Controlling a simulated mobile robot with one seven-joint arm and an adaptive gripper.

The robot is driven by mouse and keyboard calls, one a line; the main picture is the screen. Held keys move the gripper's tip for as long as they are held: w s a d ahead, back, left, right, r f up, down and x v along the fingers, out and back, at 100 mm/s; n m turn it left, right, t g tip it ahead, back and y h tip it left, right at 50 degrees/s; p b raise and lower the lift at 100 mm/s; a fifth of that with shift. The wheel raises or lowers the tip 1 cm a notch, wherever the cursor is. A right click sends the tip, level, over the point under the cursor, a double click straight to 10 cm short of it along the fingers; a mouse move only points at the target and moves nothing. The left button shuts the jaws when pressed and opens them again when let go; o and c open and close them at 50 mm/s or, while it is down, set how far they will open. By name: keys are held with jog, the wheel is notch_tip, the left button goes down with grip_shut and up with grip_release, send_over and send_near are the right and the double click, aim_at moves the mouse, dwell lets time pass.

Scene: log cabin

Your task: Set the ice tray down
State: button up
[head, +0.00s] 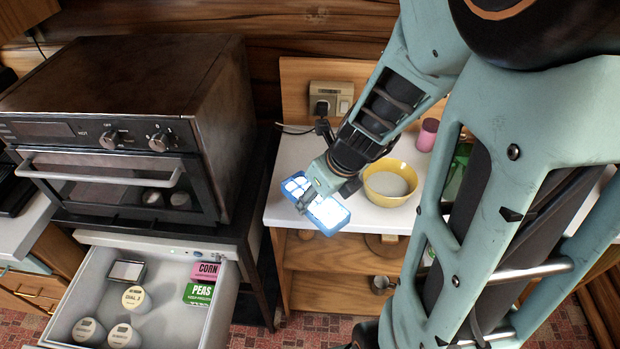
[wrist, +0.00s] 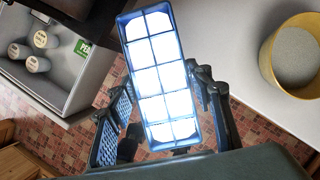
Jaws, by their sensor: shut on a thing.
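The ice tray (head: 326,212) is blue with bright white cells. My gripper (head: 322,187) is shut on it and holds it at the front edge of the white counter (head: 283,206). In the head view I cannot tell whether the tray touches the counter. In the wrist view the ice tray (wrist: 160,75) stretches away from the camera between the two fingers of my gripper (wrist: 165,115). Part of the tray is hidden behind my gripper in the head view.
A yellow bowl (head: 390,182) stands on the counter right of the tray, with a pink jar (head: 427,135) behind it. An open drawer (head: 228,305) with several tubs and boxes is at lower left, below an oven (head: 120,130). Counter left of my gripper is clear.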

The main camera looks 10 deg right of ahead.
jog(key=shift+s+r, duration=0.3)
jog(key=shift+s, duration=0.35)
